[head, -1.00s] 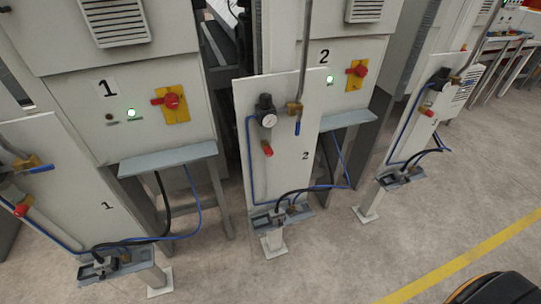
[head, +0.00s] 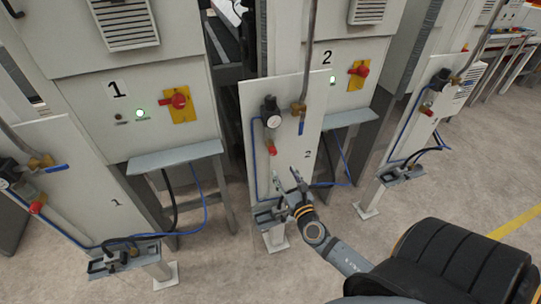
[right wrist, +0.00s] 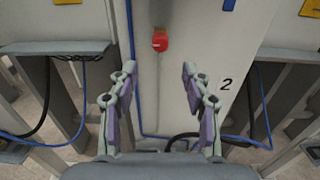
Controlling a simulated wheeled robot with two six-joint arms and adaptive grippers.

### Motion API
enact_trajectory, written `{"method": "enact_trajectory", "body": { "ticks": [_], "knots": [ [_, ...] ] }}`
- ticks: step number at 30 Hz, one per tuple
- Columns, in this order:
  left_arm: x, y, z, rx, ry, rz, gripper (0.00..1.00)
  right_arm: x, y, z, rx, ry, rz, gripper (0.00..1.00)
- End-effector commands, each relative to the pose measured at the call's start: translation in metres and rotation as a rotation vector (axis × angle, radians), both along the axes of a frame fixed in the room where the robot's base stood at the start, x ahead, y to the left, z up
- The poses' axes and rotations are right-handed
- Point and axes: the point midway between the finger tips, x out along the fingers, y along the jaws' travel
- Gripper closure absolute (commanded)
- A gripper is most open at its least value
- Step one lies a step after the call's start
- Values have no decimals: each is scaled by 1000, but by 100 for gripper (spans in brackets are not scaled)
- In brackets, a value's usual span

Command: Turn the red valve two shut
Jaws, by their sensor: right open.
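The red valve (head: 272,148) sits on the narrow white panel marked 2 (head: 307,115), below a round gauge and beside a blue pipe. It shows in the right wrist view (right wrist: 160,41) just beyond the fingers, between them in the picture. My right gripper (head: 286,176) is in front of the lower part of panel 2, below the valve. In the right wrist view its fingers (right wrist: 159,72) are spread apart with nothing between them, and they do not touch the valve. My left gripper is not in view.
A gauge (head: 271,117) and a blue-handled valve (head: 301,127) are on the same panel. Red switches on yellow plates are on cabinet 1 (head: 179,101) and cabinet 2 (head: 360,69). A grey bracket with hoses (head: 265,209) is at the panel's bottom. Floor in front is clear.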

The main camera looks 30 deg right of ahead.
Motion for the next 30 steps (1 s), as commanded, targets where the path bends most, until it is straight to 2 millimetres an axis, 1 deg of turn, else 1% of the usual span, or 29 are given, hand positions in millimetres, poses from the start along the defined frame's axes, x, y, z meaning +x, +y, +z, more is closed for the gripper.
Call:
{"method": "enact_trajectory", "body": {
  "ticks": [2,8,12,15,19,26,28,30],
  "knots": [
    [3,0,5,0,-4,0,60,11,-3,3,1,-2,-2,52],
    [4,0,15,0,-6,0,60,53,-13,4,4,-3,-2,52],
    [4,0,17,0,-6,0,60,78,-19,2,6,-1,-2,52],
    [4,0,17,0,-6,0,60,90,-22,0,6,0,-2,52],
    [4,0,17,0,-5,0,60,98,-23,0,7,0,-1,52],
    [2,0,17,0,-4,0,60,99,-24,-1,7,0,-1,52],
    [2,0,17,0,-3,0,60,98,-24,-1,7,0,-1,58],
    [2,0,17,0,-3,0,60,98,-24,-1,7,0,-1,68]
  ]
}}
